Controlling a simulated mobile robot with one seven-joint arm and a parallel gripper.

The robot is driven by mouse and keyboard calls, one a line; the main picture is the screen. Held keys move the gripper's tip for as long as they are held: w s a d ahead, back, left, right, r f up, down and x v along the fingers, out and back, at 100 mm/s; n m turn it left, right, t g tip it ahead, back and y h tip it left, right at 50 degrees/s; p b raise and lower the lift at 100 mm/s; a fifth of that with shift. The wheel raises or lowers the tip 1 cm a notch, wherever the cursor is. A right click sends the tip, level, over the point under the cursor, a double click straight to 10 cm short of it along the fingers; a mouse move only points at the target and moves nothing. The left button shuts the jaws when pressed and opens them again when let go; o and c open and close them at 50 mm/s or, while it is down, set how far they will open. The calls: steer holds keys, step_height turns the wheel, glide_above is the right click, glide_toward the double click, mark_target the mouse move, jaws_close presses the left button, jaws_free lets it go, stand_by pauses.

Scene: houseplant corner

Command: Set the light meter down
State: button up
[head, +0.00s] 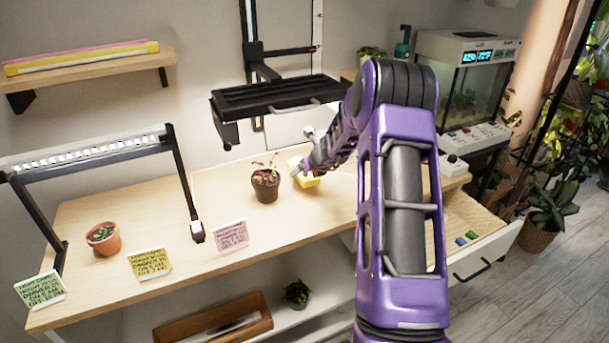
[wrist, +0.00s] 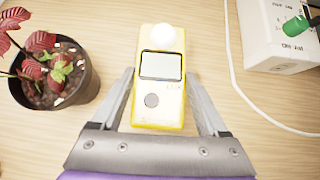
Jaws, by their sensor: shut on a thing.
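The light meter (wrist: 160,95) is a yellow-edged, pale-faced device with a grey screen, a round button and a white dome at its top. In the wrist view it lies between the two fingers of my gripper (wrist: 160,100), which is shut on its sides. In the head view the yellow meter (head: 307,180) shows at the end of my arm, at the wooden table (head: 120,215), just right of a dark pot. My gripper (head: 303,172) is small and partly hidden there. I cannot tell whether the meter touches the tabletop.
A dark pot with a red-leaved plant (wrist: 55,80) stands close left of the meter. An open drawer (head: 470,240) juts out at right.

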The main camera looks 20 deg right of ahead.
steer(key=shift+w+f+b, duration=0.15)
steer(key=shift+f+b, duration=0.45)
steer(key=shift+f, duration=0.3)
steer(key=shift+w+f+b, duration=0.1)
steer(key=shift+f+b, duration=0.5)
steer(key=shift+f, duration=0.25)
steer(key=shift+f, duration=0.1)
steer(key=shift+f, duration=0.2)
steer(key=o, duration=1.6)
steer(key=shift+r, duration=0.1)
steer(key=shift+c, duration=0.2)
steer(key=shift+r, duration=0.15)
steer(key=shift+s+r, duration=0.1)
steer(key=shift+r, duration=0.1)
steer(key=v, duration=1.1)
steer(key=shift+s+r+p, duration=0.15)
steer(key=shift+s+p, duration=0.15)
steer(key=shift+p, duration=0.1)
